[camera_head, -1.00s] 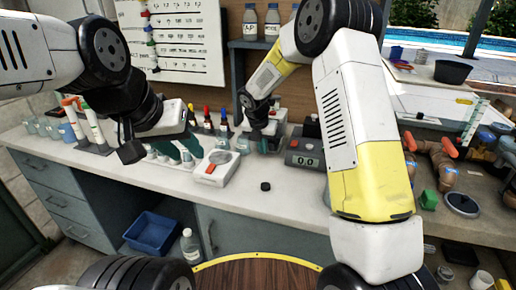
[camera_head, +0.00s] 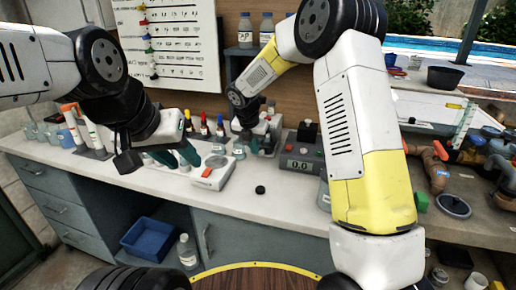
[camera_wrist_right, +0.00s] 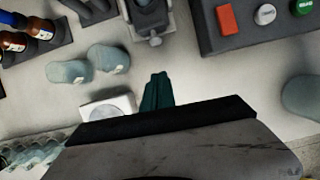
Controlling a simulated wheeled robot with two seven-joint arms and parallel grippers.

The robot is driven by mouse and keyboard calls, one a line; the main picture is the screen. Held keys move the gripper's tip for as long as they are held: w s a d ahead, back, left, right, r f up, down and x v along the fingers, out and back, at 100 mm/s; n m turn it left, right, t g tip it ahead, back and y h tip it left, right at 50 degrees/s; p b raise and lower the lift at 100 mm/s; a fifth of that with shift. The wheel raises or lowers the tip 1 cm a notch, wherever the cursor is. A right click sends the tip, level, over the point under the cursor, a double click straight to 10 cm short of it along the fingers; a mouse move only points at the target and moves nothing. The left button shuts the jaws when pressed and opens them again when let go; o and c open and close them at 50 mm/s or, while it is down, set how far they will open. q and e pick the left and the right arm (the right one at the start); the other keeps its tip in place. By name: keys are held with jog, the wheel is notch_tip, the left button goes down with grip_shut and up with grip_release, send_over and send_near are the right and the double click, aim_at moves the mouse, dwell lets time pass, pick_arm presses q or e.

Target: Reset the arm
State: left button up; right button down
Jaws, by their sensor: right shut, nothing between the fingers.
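My left gripper (camera_head: 177,157) comes in from the left and hangs over the bench, in front of the dropper bottles. Its dark teal fingers are apart and I see nothing held between them. My right gripper (camera_head: 254,146) is further right, over the bench behind the white device and left of the scale. Its arm partly blocks the view. In the right wrist view its teal fingers (camera_wrist_right: 157,92) are together and empty, above the bench top.
Dropper bottles (camera_head: 204,124) stand behind. Pipe fittings (camera_head: 436,165) lie on the right. The front bench edge has free room.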

jog(key=s+d+r+m+y, duration=0.1)
jog(key=s+d+r+m, duration=0.4)
jog(key=s+r+m, duration=0.25)
jog(key=s+d+r+m, duration=0.5)
jog(key=s+r+m, duration=0.2)
jog(key=s+r, duration=0.2)
jog(key=s+d+r+m+t+y, duration=0.1)
jog(key=s+d+m, duration=0.3)
jog(key=s+m, duration=1.2)
jog(key=shift+s+m+t+y, duration=0.35)
jog(key=shift+m+t+y, duration=0.1)
jog(key=shift+t+y, duration=0.3)
